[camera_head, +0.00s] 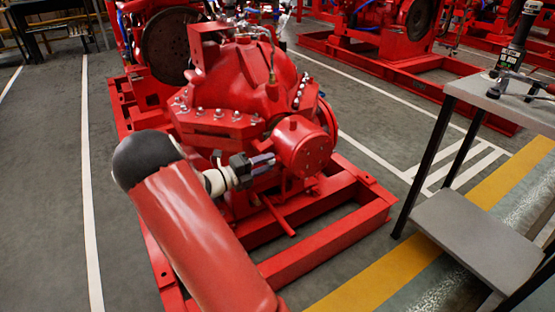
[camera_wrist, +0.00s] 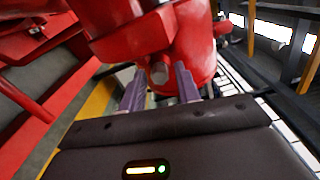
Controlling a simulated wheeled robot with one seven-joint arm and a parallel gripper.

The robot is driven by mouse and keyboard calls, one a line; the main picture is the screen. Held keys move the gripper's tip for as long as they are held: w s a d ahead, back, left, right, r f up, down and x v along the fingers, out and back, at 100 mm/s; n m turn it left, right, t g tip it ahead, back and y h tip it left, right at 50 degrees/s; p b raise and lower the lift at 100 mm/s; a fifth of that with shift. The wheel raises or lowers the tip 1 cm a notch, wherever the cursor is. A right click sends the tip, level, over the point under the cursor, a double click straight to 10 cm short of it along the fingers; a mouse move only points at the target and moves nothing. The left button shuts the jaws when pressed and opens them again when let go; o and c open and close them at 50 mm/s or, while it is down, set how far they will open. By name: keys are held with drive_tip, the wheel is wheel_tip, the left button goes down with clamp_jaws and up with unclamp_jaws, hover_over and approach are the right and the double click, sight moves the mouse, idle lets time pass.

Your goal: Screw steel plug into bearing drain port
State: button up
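The red bearing housing (camera_head: 303,145) sits at the right end of the pump (camera_head: 235,85). My gripper (camera_head: 268,163) reaches in from the left, its fingertips close to the housing. In the wrist view my gripper (camera_wrist: 160,72) has two purple-grey fingers standing apart. A small grey round face (camera_wrist: 159,73) shows between them at the underside of the red housing (camera_wrist: 195,45). It looks like the steel plug's end at the drain port, but I cannot tell how deep it sits. Gaps show between it and both fingers. The head view does not show the plug clearly.
The pump stands on a red base frame (camera_head: 330,225). A grey workbench (camera_head: 470,225) with a tool (camera_head: 515,45) on top stands at the right. Grey floor with white and yellow lines is open between them. More red pumpsets stand behind.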

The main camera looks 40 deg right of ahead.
drive_tip(key=shift+n, duration=0.9)
drive_tip(key=shift+p, duration=0.7)
clamp_jaws()
drive_tip(key=shift+p, duration=0.75)
